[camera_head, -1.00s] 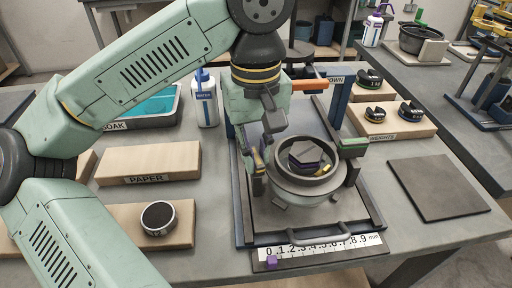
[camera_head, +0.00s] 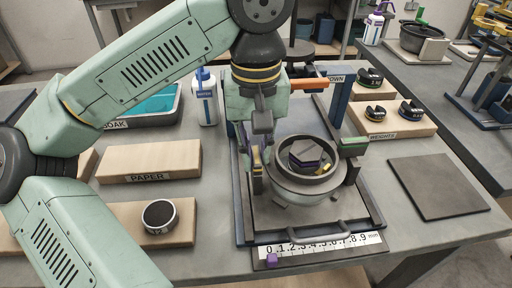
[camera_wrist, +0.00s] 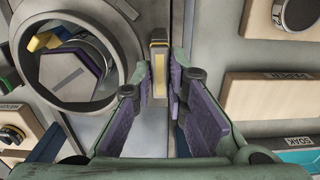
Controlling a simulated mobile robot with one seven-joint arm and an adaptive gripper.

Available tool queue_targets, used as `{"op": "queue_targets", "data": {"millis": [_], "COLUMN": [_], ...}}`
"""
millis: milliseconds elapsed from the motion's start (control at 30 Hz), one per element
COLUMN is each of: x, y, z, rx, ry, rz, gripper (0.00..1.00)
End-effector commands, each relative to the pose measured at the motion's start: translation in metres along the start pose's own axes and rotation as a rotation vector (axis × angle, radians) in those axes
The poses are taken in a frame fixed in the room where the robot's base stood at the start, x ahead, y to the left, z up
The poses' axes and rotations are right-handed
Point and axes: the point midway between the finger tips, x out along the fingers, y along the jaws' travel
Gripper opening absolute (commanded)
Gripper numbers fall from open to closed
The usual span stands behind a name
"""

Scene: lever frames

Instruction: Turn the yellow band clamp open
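The yellow band clamp (camera_wrist: 159,75) is a narrow upright bar with a yellow face and grey ends, in the upper middle of the wrist view. It also shows at the left side of the round grey bowl (camera_head: 290,190) in the head view (camera_head: 257,172). My gripper (camera_wrist: 160,88) has its two purple-padded fingers on either side of the clamp, with the tips close to it. I cannot tell whether the pads touch it. In the head view my gripper (camera_head: 261,150) points down just above the clamp. A dark purple hexagonal block (camera_wrist: 72,78) sits inside the bowl's ring.
The bowl stands in a dark frame with a front handle (camera_head: 318,230) and a ruler strip (camera_head: 318,246). Left are a paper board (camera_head: 150,160) and a white bottle (camera_head: 205,100). A bare dark mat (camera_head: 437,187) lies right.

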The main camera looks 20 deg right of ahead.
Motion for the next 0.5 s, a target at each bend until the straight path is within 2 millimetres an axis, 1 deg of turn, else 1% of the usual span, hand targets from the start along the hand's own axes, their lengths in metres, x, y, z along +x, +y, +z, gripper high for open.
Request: {"op": "queue_targets", "data": {"millis": [33,267,500], "x": [-0.0002,0.0000,0.0001], "y": [0.0002,0.0001,0.0002], "z": [0.0001,0.0000,0.0000], "rx": [0.001,-0.001,-0.001], "ry": [0.000,0.000,0.000], "rz": [0.000,0.000,0.000], "gripper": [0.18,0.33,0.33]}}
